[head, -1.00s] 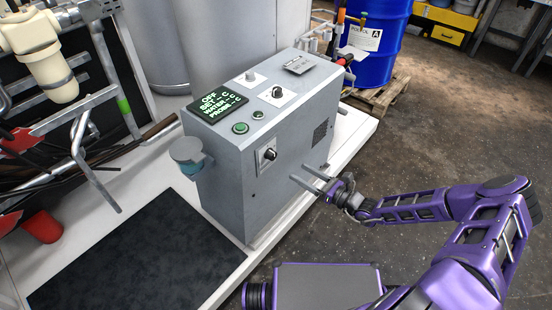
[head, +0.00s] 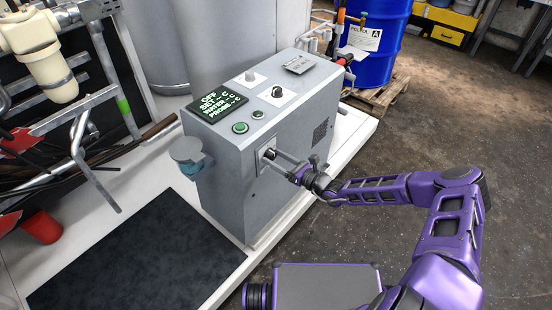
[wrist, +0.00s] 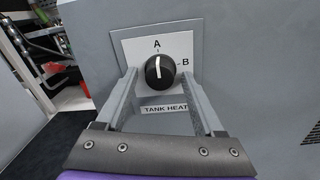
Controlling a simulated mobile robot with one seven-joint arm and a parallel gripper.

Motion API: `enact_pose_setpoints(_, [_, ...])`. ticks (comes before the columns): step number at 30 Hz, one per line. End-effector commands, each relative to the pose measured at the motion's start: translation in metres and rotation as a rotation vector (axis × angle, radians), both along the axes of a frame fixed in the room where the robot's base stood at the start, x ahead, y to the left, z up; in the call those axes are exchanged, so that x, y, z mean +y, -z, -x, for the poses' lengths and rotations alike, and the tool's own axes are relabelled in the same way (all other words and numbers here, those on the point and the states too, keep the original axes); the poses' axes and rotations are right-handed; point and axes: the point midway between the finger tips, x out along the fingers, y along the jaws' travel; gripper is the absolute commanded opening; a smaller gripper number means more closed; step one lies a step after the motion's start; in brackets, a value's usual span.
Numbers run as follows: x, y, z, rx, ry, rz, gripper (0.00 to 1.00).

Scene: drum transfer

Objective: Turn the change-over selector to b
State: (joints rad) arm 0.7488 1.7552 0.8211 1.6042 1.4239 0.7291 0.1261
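A black round selector knob (wrist: 160,71) sits on a white plate (wrist: 128,47) marked A at the top and B at the right. Its white pointer line points up at A. A label below reads TANK HEAT. In the head view the knob (head: 268,154) is on the side of the grey cabinet (head: 232,190), partly hidden by my fingers. My gripper (wrist: 159,78) is open, with one finger left of the knob and one right of it. Gaps show between fingers and knob. In the head view my gripper (head: 278,162) reaches the plate from the right.
A blue drum (head: 376,45) stands on a pallet behind. The floor at the right is clear.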

Motion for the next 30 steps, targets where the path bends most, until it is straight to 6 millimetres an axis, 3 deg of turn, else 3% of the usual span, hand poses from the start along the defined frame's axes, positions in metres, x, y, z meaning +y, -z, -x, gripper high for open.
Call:
enact_pose_setpoints(1, [-0.0002,-0.0001,0.0001,0.0,0.0,0.0,0.59])
enact_pose_setpoints(11, [-0.0003,-0.0001,0.0002,0.0,0.0,0.0,0.0])
enact_pose_setpoints(22, [-0.0001,-0.0001,0.0003,0.03,-0.001,-0.024,0.0])
enact_pose_setpoints(30, [0.0003,0.0001,0.0007,0.156,-0.001,-0.122,0.0])
